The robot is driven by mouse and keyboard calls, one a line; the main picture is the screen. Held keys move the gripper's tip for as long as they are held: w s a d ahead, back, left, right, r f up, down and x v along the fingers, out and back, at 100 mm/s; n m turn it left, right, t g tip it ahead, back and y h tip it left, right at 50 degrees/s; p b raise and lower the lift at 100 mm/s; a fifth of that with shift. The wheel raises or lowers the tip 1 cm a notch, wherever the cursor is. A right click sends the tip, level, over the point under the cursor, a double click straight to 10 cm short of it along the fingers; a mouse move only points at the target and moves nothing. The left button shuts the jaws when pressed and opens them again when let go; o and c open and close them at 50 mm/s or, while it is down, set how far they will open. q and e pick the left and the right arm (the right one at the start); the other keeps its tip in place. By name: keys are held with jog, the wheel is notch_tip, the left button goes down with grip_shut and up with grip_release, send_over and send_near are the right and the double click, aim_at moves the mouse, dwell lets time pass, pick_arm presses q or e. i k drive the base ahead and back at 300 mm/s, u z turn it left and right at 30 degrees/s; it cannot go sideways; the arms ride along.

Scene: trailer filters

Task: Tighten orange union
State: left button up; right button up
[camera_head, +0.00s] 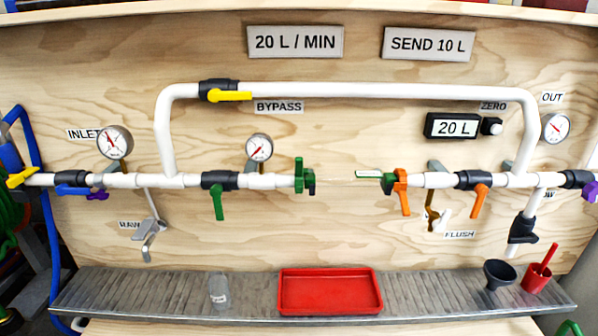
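The orange union (400,191) sits on the left end of the right-hand white pipe, with a tab hanging down. A green-edged white piece (370,175) sticks out to its left. A green union (304,177) sits on the end of the left-hand pipe. Between the two is an open gap, crossed by a faint thin pale line. Whether the orange union is loose or tight cannot be told. Neither gripper is in view.
A grey ribbed trough (240,287) below holds a red tray (330,309), a clear jar (219,291), a dark funnel (499,274) and a red cup (536,279). An orange valve handle (479,201) and a brown tap (433,205) lie right of the union.

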aim_at(399, 188)
jog(key=z, duration=0.2)
jog(key=k, duration=0.4)
jog(key=u, duration=0.9)
jog(key=i, duration=0.95)
jog(key=z, duration=0.65)
